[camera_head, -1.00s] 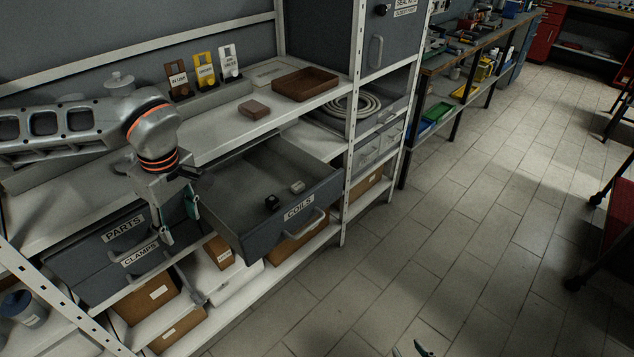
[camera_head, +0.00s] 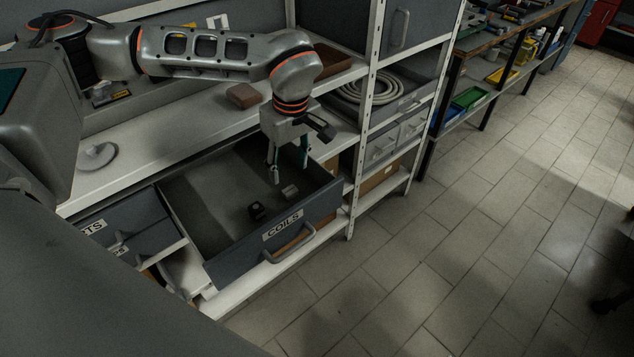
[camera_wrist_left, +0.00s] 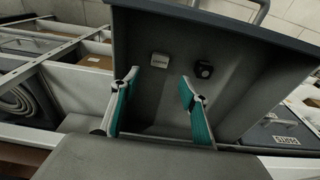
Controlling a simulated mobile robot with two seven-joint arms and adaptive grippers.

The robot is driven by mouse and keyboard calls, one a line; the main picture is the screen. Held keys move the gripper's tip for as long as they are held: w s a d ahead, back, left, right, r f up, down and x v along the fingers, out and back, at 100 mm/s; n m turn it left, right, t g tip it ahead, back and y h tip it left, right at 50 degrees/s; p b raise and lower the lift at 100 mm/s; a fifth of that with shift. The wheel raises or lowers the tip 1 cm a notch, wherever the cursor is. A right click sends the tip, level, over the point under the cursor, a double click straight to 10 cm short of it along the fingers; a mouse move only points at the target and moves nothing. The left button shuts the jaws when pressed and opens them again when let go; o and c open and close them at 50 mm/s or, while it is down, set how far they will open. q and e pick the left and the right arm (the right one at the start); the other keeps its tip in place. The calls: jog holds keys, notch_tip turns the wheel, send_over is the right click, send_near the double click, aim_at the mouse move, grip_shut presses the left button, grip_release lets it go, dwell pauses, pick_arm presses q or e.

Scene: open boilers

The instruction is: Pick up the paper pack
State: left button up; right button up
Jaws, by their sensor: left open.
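A small pale box with a label lies in the open drawer (camera_head: 195,200) marked COILS; I take it for the paper pack (camera_head: 289,191), though its label is too small to read. It also shows in the left wrist view (camera_wrist_left: 160,60), beyond the gap between the fingertips. My left gripper (camera_head: 289,173) is open and points down over the right part of the drawer, above the pale box. In the left wrist view its two teal-padded fingers (camera_wrist_left: 158,82) are apart with nothing between them. My right gripper is out of view.
A small black block (camera_head: 256,211) lies in the drawer left of the pale box. The drawer walls surround both. A brown block (camera_head: 243,95) and a brown tray (camera_head: 335,62) sit on the shelf above. A shelf post (camera_head: 366,130) stands to the right.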

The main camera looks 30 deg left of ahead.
aim_at(290, 190)
pick_arm(q)
jog(key=shift+w+d+f, duration=0.1)
jog(key=shift+w+f, duration=0.05)
jog(key=shift+w, duration=0.05)
jog(key=shift+s+a+f, duration=0.15)
jog(key=shift+a+f, duration=0.05)
jog(key=shift+f, duration=0.9)
jog(key=shift+a+f, duration=0.1)
jog(key=shift+f, duration=2.5)
jog(key=c, duration=1)
